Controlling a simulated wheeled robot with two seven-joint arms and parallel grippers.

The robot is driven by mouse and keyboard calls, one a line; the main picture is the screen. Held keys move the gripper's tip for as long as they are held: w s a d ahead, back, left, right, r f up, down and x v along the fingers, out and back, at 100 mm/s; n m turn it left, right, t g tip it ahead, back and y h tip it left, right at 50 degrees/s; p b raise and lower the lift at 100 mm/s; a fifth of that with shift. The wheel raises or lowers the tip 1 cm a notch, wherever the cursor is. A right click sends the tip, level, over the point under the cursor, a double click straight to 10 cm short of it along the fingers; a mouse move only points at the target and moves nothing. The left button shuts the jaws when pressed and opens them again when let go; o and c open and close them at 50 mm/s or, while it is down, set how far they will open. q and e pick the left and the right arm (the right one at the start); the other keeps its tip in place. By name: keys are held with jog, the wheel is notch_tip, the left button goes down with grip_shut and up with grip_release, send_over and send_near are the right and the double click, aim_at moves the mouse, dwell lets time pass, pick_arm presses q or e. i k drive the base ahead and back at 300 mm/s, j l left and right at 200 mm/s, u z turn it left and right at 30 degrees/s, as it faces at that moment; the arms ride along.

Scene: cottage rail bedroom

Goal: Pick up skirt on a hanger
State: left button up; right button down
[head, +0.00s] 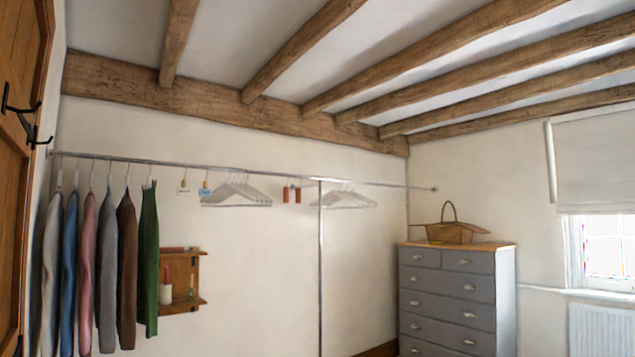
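Several garments hang on hangers along the left part of a metal rail (230,168). The green garment (149,260) hangs at the right end of the row and is seen nearly edge-on. It narrows toward its top and may be the skirt, but I cannot be sure. A dark brown garment (127,270) hangs close on its left, then grey (107,270), pink (87,270), blue (69,270) and pale (52,270) ones. Neither of my grippers shows in the head view.
Empty white hangers (237,195) hang mid-rail, with more (346,199) beyond a vertical post (320,270). A small wooden wall shelf (190,272) is behind and right of the green garment. A grey dresser (450,300) bears a basket (452,231). A wooden door (15,170) stands at left.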

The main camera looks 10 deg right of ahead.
aim_at(148, 250)
jog(key=i+l+z, duration=0.1)
jog(key=i+l, duration=0.15)
jog(key=i, duration=0.3)
jog(key=i+l+u, duration=0.1)
jog(key=i, duration=0.35)
jog(key=i+l, duration=0.2)
jog(key=i, duration=0.25)
jog(key=i+l+u, duration=0.1)
jog(key=i, duration=0.35)
jog(key=i+z, duration=0.15)
jog(key=i, duration=0.6)
jog(key=i+z, duration=0.2)
jog(key=i, duration=0.5)
jog(key=i+l+u, duration=0.1)
jog(key=i+u, duration=0.15)
jog(key=i, duration=0.3)
jog(key=i+l+u, duration=0.25)
jog(key=i, duration=0.25)
